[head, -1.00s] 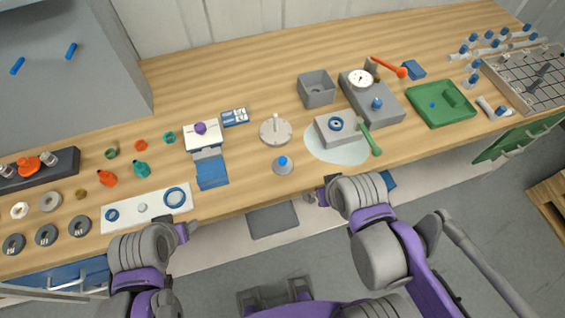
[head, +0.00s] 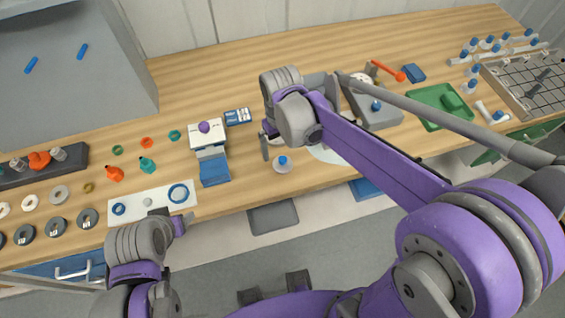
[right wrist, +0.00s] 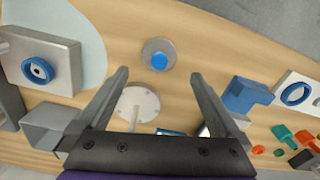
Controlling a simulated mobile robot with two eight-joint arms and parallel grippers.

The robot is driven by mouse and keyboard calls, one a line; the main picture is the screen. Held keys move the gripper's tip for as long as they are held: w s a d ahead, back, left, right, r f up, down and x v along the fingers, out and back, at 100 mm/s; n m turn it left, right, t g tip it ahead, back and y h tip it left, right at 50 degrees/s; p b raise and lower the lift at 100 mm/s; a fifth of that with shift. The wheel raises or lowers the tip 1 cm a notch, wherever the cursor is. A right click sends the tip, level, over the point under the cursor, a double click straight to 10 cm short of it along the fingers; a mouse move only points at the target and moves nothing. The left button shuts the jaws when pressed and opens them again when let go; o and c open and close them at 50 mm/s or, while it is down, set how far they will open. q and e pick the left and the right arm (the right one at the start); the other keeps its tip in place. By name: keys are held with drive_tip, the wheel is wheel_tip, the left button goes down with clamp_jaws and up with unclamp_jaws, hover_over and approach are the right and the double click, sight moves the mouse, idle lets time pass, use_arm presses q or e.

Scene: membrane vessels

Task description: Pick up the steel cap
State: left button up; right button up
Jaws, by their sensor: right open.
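A round grey metal piece with a blue knob, which looks like the steel cap (head: 283,168), sits on the wooden bench near its front edge. In the right wrist view the cap (right wrist: 149,48) lies just beyond the fingertips, roughly centred between them. My right gripper (right wrist: 160,75) is open and empty. In the head view the right gripper (head: 275,150) is over the bench beside the cap, partly hidden by its own wrist. My left gripper (head: 174,218) is at the bench's front edge, left of the cap; its jaw opening is unclear.
A round pale plate (right wrist: 135,104) stands close behind the cap. A white and blue device (head: 213,170) is to its left, and a grey block with a blue ring (right wrist: 45,65) to its right. The arm hides part of the bench.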

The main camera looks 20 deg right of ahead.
sight(283, 158)
wheel_tip(283, 158, down, 7)
drive_tip(key=shift+s+d+r, duration=0.1)
drive_tip(key=shift+d, duration=0.05)
idle(0.4)
drive_tip(key=c, duration=1.5)
drive_tip(key=shift+r, duration=0.1)
